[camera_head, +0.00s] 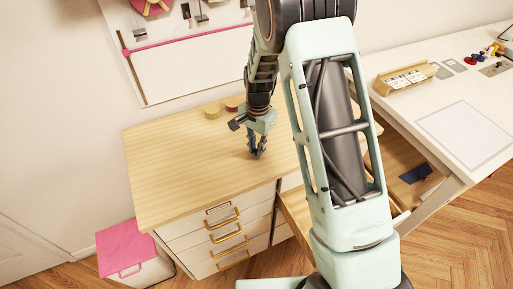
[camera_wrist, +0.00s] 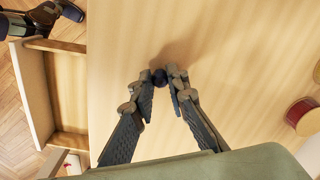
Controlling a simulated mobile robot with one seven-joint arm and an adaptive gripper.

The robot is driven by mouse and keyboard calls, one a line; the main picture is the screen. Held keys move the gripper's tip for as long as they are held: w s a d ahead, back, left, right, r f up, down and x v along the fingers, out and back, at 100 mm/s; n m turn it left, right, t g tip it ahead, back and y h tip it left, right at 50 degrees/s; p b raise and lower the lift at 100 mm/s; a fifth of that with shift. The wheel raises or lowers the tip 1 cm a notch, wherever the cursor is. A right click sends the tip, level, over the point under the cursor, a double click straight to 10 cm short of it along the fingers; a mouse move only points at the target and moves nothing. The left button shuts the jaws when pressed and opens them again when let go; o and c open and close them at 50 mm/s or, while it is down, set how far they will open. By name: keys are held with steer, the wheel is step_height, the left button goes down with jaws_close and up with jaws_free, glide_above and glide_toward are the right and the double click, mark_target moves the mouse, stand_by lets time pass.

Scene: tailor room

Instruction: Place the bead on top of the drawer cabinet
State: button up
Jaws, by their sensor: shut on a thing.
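The bead (camera_wrist: 159,77) is a small dark blue ball in the wrist view. My gripper (camera_wrist: 161,80) is shut on it, with the bead between the two fingertips. In the head view my gripper (camera_head: 257,153) points down over the wooden top of the drawer cabinet (camera_head: 175,165), and the bead is too small to make out there. The cabinet has white drawers with brass handles below its light wood top. A shadow lies on the top beside the fingertips; whether the bead touches the surface I cannot tell.
Two small round items, one yellowish (camera_head: 212,111) and one red (camera_head: 233,103), stand at the back of the cabinet top. An open drawer (camera_head: 297,212) juts out beside it. A white table (camera_head: 440,90) stands right, a pink-lidded bin (camera_head: 130,246) left. Much of the top is clear.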

steer(key=shift+f, duration=0.2)
steer(key=shift+f, duration=0.15)
steer(key=shift+o, duration=1.1)
steer(key=shift+f, duration=0.1)
steer(key=o, duration=0.4)
steer(key=shift+o, duration=0.2)
step_height(320, 180, up, 12)
steer(key=shift+s+d+r+b, duration=0.15)
steer(key=shift+r+b, duration=0.1)
steer(key=shift+b, duration=0.2)
